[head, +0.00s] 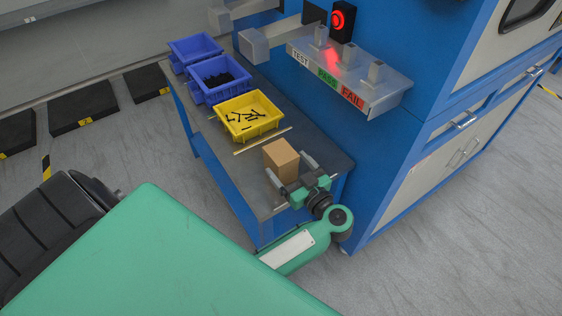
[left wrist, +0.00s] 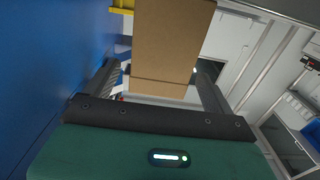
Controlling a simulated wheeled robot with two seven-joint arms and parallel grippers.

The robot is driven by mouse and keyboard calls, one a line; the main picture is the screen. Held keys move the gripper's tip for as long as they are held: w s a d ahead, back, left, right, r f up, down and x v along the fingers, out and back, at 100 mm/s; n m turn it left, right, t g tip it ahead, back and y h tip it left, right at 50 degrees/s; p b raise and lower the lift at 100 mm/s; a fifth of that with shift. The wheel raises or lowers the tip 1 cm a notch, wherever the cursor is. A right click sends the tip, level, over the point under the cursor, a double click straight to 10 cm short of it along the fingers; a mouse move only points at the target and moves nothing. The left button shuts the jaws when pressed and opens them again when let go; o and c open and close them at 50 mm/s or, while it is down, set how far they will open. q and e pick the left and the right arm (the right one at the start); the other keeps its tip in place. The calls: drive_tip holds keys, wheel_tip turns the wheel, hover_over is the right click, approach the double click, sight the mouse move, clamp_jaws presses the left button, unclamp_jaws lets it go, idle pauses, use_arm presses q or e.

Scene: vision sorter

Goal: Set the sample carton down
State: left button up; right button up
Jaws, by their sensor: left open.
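The sample carton (head: 281,160) is a plain brown box near the front end of the grey-topped bench (head: 258,190). It looks upright and seems to rest on the bench top, though its base edge is partly hidden. My left gripper (head: 289,171) is open at the carton's near side, with one finger towards each side of it. In the left wrist view the carton (left wrist: 172,45) fills the space ahead of and between the spread fingers, with a gap visible at the left finger. My right gripper is not in view.
A yellow bin (head: 248,115) with dark parts stands behind the carton, past a thin strip on the bench. Two blue bins (head: 218,80) stand farther back.

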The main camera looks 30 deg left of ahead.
sight(281, 157)
use_arm(q)
drive_tip(key=x, duration=0.3)
drive_tip(key=shift+w+a+r, duration=0.1)
drive_tip(key=shift+w+a, duration=0.05)
drive_tip(key=shift+a, duration=0.1)
drive_tip(key=shift+w+a, duration=0.15)
drive_tip(key=shift+a, duration=0.3)
drive_tip(key=c, duration=1.3)
drive_tip(key=shift+c, duration=0.9)
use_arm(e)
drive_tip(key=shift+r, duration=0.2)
